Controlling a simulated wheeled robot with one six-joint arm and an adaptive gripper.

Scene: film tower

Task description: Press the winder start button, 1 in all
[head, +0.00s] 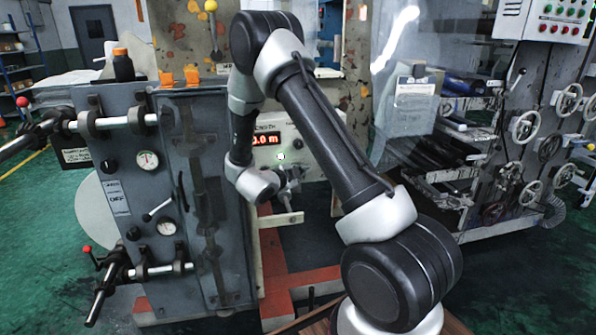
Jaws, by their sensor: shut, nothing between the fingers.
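A pale control panel (308,158) stands behind my arm in the middle of the head view. It has a red digital display (266,140) reading about "0.0 m", its left part hidden by my arm. Below the display is a small round button (281,157), whitish with a green glow. Its label is too small to read. My wrist hides the panel's lower left.
A grey machine cabinet (130,190) with gauges, levers and rollers stands close on the left. A pale bar (282,219) sticks out below my gripper. A machine with several handwheels (524,125) stands at right. Green floor (490,285) is open at lower right.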

